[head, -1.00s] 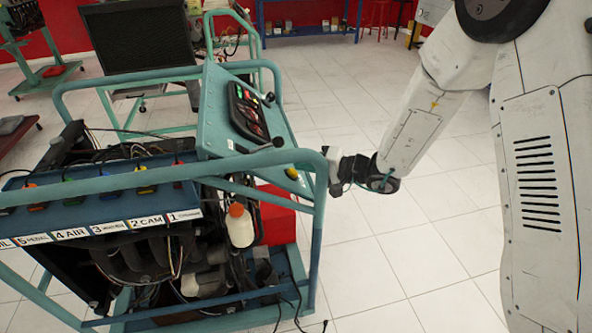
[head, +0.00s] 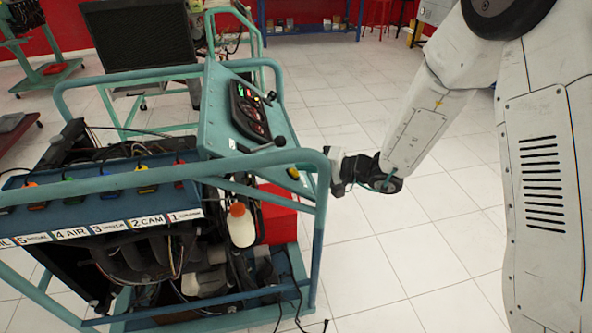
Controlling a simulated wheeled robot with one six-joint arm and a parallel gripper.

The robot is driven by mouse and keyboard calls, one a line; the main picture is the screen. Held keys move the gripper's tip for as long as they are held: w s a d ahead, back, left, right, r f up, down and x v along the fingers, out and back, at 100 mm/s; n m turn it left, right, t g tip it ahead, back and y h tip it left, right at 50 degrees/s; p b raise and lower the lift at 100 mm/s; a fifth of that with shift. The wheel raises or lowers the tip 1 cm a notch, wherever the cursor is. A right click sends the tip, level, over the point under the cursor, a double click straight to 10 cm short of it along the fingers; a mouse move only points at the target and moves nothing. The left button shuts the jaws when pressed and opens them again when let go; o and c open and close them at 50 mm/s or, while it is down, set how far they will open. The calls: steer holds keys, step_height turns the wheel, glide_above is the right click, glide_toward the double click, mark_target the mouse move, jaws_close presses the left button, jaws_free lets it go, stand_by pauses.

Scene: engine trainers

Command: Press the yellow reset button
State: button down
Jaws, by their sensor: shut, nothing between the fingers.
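The yellow reset button (head: 293,173) is a small yellow spot at the near right end of the teal control panel (head: 225,128) on the engine trainer. It is partly covered by the trainer's teal top rail (head: 250,160). My gripper (head: 336,168) is just right of the trainer's corner post, level with the button, pointing left toward the panel. The gripper is shut and holds nothing.
The tube frame surrounds the engine, with a white bottle (head: 241,226) and a red box (head: 278,215) inside. The tiled floor (head: 390,250) on the right is clear.

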steer(key=shift+s+r, duration=0.15)
steer(key=shift+s, duration=0.3)
steer(key=shift+s+d+r, duration=0.15)
steer(key=shift+r, duration=0.1)
steer(key=shift+w+d+r, duration=0.25)
steer(key=shift+d+r, duration=0.6)
steer(key=shift+r, duration=0.1)
steer(key=shift+w+d+r, duration=0.2)
steer(key=shift+d+r, duration=0.6)
steer(key=shift+r, duration=0.15)
